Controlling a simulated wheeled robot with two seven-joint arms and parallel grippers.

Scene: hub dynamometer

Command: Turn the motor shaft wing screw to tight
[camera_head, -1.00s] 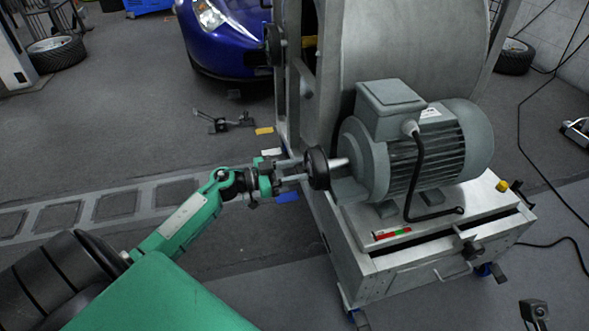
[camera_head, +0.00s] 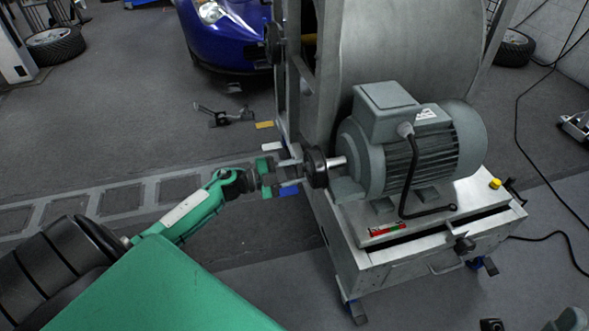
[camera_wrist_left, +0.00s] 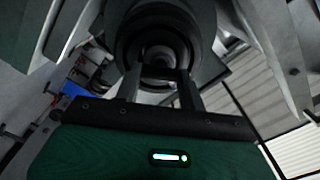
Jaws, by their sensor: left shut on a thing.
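The grey electric motor (camera_head: 430,150) sits on the metal stand, its shaft (camera_head: 338,162) pointing left. A dark round hub (camera_head: 316,167) is on the shaft end. My left gripper (camera_head: 297,169) reaches in from the left at the hub's outer face, in line with the shaft. Its fingers are shut on a small part there, most likely the wing screw, which they hide in the head view. In the left wrist view the two fingers (camera_wrist_left: 160,75) point at the dark round hub (camera_wrist_left: 157,38), and the screw's wings cannot be made out. My right gripper is not in view.
The metal stand (camera_head: 400,255) carries the motor, with a drawer and a large drum (camera_head: 405,50) behind. A black cable (camera_head: 407,190) hangs in front of the motor. A blue car (camera_head: 228,40) stands at the back. The floor left of the stand is mostly clear.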

